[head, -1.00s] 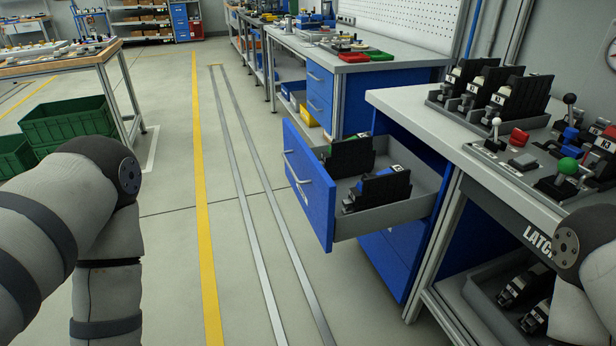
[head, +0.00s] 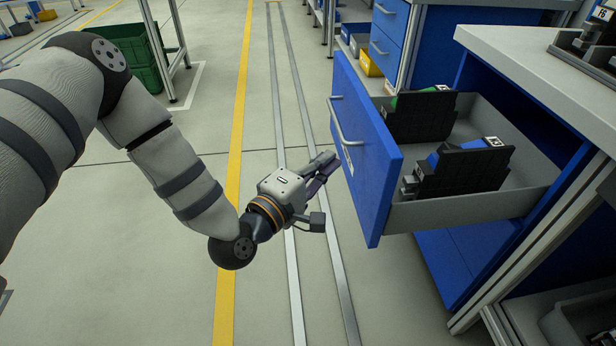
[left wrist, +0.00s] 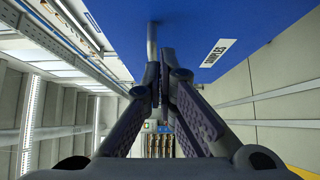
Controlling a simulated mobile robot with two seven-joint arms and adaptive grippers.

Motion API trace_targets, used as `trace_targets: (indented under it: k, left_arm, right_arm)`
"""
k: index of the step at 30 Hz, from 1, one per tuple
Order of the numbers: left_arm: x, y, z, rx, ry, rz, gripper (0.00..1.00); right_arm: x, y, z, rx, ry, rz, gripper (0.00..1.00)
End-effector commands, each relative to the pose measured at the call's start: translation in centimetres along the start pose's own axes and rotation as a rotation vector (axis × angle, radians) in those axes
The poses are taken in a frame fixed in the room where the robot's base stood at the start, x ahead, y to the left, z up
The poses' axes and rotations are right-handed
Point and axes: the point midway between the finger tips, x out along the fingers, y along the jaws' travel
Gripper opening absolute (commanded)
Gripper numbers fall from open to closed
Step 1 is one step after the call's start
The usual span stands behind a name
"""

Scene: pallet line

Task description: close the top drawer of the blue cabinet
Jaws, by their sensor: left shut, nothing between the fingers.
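The top drawer (head: 370,150) of the blue cabinet (head: 455,262) is pulled out in the head view. Its blue front has a metal bar handle (head: 343,124), and black fixtures with a green and a blue part stand inside. My left gripper (head: 328,165) is shut and empty, just left of the drawer front near the handle. In the left wrist view, the shut fingers (left wrist: 162,62) point along the blue front, which has a white "SAMPLES" label (left wrist: 219,52). The handle (left wrist: 152,42) shows by the fingertips; I cannot tell whether they touch. My right gripper is out of view.
The grey worktop (head: 535,75) stands above the cabinet at right. Another blue drawer unit (head: 388,45) stands behind. A green crate (head: 140,50) is on the floor at upper left. The floor (head: 120,270) left of the drawer is clear.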

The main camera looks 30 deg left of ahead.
Motion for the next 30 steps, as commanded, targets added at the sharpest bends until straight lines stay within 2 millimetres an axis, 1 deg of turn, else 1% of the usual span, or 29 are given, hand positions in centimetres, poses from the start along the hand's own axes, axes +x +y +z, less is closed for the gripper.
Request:
trace_targets:
  k: [1, 3, 6, 9, 23, 30]
  left_arm:
    - [0.9, 0.0, 0.3, 0.001, -0.002, 0.001, 0.0]
    - [1.6, -0.1, 1.3, 0.0, -0.004, -0.001, 0.0]
    - [2.5, 0.0, 2.2, 0.0, -0.002, 0.0, 0.0]
    - [3.1, 0.0, 2.7, 0.001, -0.001, -0.001, 0.0]
    - [3.3, -0.1, 3.0, 0.001, -0.001, -0.002, 0.0]
    - [4.2, -0.1, 3.9, 0.001, -0.002, -0.002, 0.0]
  right_arm:
    - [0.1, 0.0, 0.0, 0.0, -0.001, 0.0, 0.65]
    - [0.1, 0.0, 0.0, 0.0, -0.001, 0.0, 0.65]
    - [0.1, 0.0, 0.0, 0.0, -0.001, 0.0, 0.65]
    - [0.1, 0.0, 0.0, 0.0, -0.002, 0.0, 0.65]
    - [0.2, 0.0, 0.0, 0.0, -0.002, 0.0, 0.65]
    - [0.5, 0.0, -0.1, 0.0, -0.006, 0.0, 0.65]
